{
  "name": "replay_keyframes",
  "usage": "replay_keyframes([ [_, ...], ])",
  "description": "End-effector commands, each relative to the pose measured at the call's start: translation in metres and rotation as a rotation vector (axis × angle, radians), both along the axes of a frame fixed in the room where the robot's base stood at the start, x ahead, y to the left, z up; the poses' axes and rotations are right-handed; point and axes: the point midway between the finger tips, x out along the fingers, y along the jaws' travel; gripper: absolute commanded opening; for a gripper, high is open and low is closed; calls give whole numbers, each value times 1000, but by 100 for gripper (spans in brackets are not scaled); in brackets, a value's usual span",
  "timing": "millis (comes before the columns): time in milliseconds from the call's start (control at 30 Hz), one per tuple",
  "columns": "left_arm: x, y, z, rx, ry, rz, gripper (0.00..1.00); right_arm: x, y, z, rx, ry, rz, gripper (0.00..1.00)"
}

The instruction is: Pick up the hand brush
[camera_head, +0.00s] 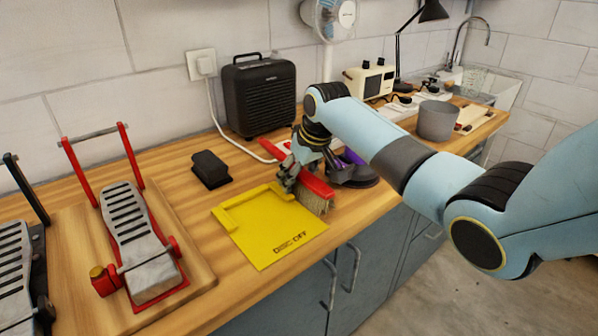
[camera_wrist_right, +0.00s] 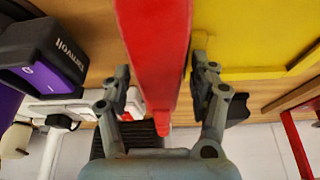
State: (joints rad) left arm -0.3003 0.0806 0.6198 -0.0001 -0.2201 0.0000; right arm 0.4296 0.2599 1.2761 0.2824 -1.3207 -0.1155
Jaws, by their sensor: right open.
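The hand brush has a red handle and pale bristles (camera_head: 314,198), and sits at the right edge of the yellow sheet (camera_head: 268,240) marked "DISC OFF". My right gripper (camera_head: 290,178) is at the brush from above, with its fingers around the red handle. In the right wrist view the red handle (camera_wrist_right: 155,45) runs between the two fingers of my right gripper (camera_wrist_right: 160,82). Gaps show on both sides of the handle, so the jaws are open. My left gripper is not in view.
A dark round-based item with a purple part (camera_head: 352,172) stands close to the right of the brush. A black block (camera_head: 211,169) lies to the left. Red-framed pedals (camera_head: 135,235) stand further left. A black heater-like box (camera_head: 259,95) is behind. Bare wood lies below the sheet.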

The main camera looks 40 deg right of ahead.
Motion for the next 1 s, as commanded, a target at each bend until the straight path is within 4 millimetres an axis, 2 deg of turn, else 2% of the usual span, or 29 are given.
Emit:
replay_keyframes([
  [67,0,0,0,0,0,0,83,0,0,0,0,0,0,62],
  [533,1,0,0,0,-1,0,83,0,0,0,0,0,0,1],
  [1000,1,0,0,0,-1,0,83,1,0,5,0,-3,0,0],
])
